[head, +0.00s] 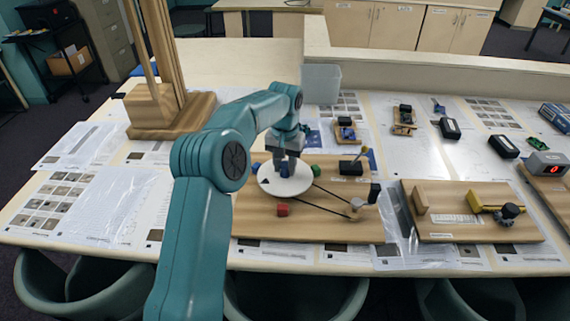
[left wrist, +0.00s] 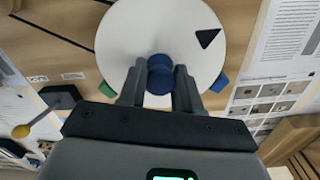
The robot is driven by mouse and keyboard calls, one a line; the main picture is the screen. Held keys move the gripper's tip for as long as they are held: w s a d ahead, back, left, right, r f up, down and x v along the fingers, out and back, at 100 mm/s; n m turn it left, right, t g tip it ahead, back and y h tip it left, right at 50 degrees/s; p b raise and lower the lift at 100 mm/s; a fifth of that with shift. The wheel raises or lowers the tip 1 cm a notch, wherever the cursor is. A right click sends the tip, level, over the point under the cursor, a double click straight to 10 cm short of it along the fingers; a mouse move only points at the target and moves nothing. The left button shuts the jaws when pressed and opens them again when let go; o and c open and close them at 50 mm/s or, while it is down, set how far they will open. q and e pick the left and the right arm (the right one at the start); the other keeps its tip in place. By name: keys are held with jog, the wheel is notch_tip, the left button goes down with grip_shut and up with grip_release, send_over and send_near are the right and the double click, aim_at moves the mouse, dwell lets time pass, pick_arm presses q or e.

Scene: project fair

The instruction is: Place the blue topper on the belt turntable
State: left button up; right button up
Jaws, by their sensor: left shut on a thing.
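The belt turntable has a white round disc (head: 294,185) with a black triangle mark, on a wooden board in the head view. The disc also shows in the left wrist view (left wrist: 140,30). My left gripper (head: 283,165) points down over the disc. In the left wrist view the blue topper (left wrist: 160,73), a rounded spool-like piece, sits between the fingers, and the gripper is shut on it. The topper is over the disc; I cannot tell whether it touches it. In the head view the fingers mostly hide it. My right gripper is not in view.
A red block (head: 282,210), a green block (head: 316,171) and a blue block (head: 256,167) stand around the disc. A black belt runs to a small pulley (head: 357,204) on the right. Another wooden board (head: 460,228) lies further right. A tall wooden stand (head: 172,110) is behind left.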

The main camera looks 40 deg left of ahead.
aim_at(285, 165)
pick_arm(q)
jog(key=o, duration=1)
notch_tip(285, 165, up, 12)
jog(key=p, duration=0.2)
jog(key=shift+r, duration=0.15)
